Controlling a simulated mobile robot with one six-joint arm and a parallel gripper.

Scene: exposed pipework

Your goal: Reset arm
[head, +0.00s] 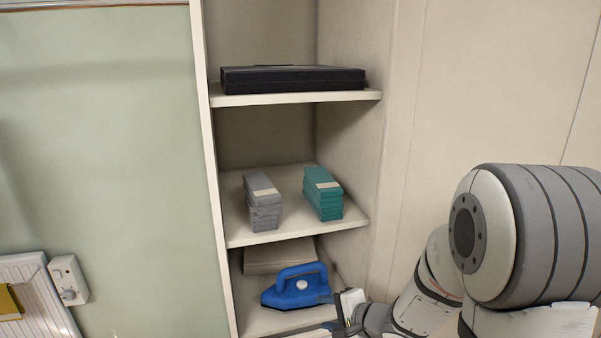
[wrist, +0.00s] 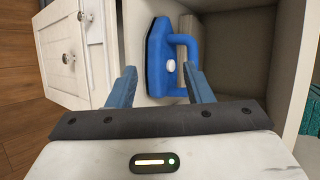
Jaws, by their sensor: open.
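My gripper (wrist: 160,85) is open in the wrist view, with its two blue fingers spread apart. A blue iron-shaped object (wrist: 157,62) with a loop handle and a white round knob lies ahead of the fingertips, in the gap between them; I cannot tell whether they touch it. In the head view the blue iron (head: 297,287) rests on the lower shelf, and my gripper (head: 345,312) is just to its right, partly cut off by the bottom edge. My arm comes in from the right.
The middle shelf (head: 240,238) bears grey folded cloths (head: 262,200) and teal folded cloths (head: 322,193). A black flat case (head: 292,79) lies on the upper shelf. The cubby's side walls are close to the gripper. A white cabinet (wrist: 62,55) stands at left in the wrist view.

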